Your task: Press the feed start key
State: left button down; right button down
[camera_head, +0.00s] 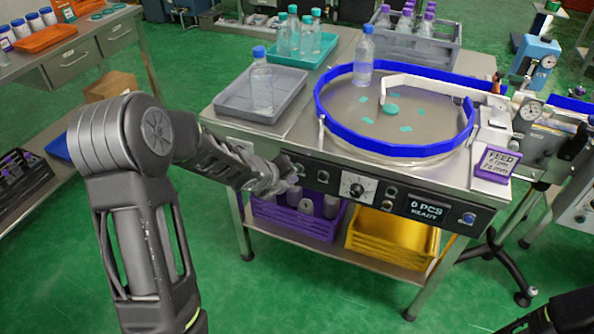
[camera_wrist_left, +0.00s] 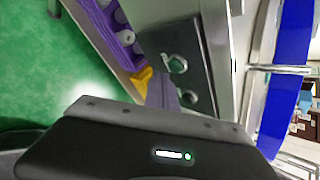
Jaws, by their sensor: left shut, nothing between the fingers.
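The dark control panel (camera_head: 375,206) runs along the front of the turntable bench. It carries a white-faced knob (camera_head: 357,187), small round keys, a display (camera_head: 426,209) reading "0 PCS READY" and a blue button (camera_head: 468,218). I cannot read which key is the feed start key. My left gripper (camera_head: 285,180) is shut and empty at the panel's left end, covering part of it. In the left wrist view the shut fingers (camera_wrist_left: 161,92) are beside two round metal-ringed controls (camera_wrist_left: 176,64); whether they touch the panel is unclear.
A blue-rimmed turntable (camera_head: 335,122) holds a bottle and teal pieces. A grey tray (camera_head: 232,102) with a blue-capped bottle is left of it. A purple crate (camera_head: 285,222) and yellow crate (camera_head: 385,240) stand on the shelf below.

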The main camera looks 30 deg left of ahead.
pick_arm(q)
jog(key=shift+w, duration=0.1)
dwell(0.4)
jog(key=shift+w, duration=0.3)
